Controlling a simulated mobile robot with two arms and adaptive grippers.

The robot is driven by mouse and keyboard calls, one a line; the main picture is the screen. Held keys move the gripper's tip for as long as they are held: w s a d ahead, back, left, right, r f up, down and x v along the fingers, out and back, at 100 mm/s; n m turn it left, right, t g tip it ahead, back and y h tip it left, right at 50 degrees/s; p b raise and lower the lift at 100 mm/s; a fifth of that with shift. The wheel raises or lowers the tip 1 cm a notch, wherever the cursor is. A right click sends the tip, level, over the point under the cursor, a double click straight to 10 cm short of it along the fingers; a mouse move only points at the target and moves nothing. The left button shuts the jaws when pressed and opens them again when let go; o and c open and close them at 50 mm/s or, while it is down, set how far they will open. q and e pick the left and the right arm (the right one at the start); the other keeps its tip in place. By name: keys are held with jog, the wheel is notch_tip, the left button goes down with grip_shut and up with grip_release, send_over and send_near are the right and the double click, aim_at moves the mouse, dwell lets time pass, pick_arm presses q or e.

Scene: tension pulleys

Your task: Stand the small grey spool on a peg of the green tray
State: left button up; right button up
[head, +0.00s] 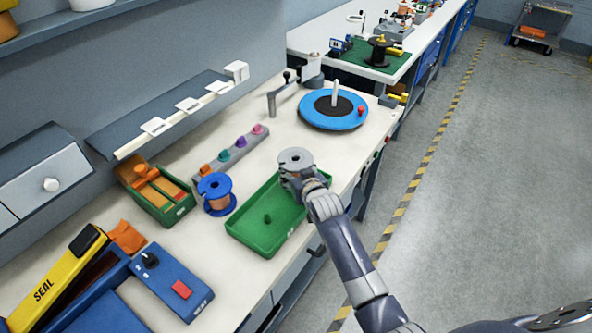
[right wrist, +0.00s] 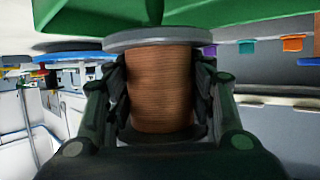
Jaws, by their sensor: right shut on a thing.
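The small grey spool (head: 296,158), wound with copper-coloured wire, is upright over the far end of the green tray (head: 247,238). My right gripper (head: 299,178) is shut around it from the near right side. In the right wrist view, which looks upside down, the fingers grip both sides of the copper winding (right wrist: 160,90), and a grey flange lies close to the green tray (right wrist: 200,14). I cannot tell whether they touch. One green peg (head: 267,218) stands bare in the tray's near half. Any peg under the spool is hidden. My left gripper is not in view.
A blue spool (head: 215,194) stands just left of the tray. Behind are a green box with orange parts (head: 155,193), a rack of coloured pieces (head: 232,150) and a blue turntable (head: 333,121). A blue control box (head: 172,282) lies front left.

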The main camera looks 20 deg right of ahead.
jog(key=shift+f+b, duration=0.65)
jog(key=shift+f, duration=0.4)
dwell(0.4)
jog(key=shift+f, duration=0.2)
jog(key=shift+f+b, duration=0.85)
jog(key=shift+f, duration=0.35)
